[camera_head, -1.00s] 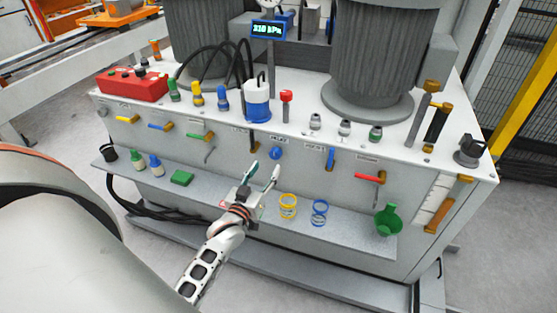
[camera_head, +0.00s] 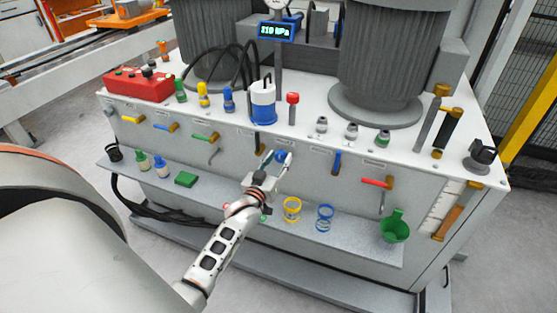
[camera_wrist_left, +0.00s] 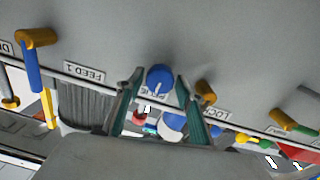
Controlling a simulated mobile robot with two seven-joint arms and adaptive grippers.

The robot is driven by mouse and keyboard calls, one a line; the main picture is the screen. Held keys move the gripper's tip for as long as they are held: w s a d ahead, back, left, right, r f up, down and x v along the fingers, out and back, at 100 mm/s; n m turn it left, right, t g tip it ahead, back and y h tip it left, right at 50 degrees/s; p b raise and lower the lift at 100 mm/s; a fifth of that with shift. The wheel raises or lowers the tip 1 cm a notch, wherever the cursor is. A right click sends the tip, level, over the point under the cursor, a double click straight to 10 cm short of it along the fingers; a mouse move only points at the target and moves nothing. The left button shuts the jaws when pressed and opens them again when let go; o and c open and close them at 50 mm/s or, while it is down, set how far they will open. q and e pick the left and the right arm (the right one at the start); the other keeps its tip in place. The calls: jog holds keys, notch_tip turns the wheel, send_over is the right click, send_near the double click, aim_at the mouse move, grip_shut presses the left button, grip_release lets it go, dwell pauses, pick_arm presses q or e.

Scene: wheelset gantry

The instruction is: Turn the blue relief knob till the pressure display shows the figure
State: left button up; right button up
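The blue relief knob (camera_head: 281,156) is on the front panel of the grey cabinet. In the left wrist view the knob (camera_wrist_left: 159,79) sits between the two fingers. My left gripper (camera_head: 277,160) is open, one finger on each side of the knob, with gaps showing between fingers and knob; it also shows in the left wrist view (camera_wrist_left: 158,88). How far the fingertips reach past the knob is hard to tell. The pressure display (camera_head: 275,31) stands on a post at the back and reads about 310 kPa; its middle digit is blurred. My right gripper is not in view.
Below, a shelf (camera_head: 345,237) carries yellow rings (camera_head: 292,210), blue rings (camera_head: 325,218) and a green funnel (camera_head: 395,227).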

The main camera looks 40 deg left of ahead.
pick_arm(q)
jog(key=c, duration=0.6)
jog(key=shift+r+n+p, duration=0.2)
jog(key=shift+n+p, duration=0.2)
jog(key=shift+p, duration=0.1)
jog(key=shift+f, duration=0.2)
jog(key=o, duration=1.1)
jog(key=v, duration=1.2)
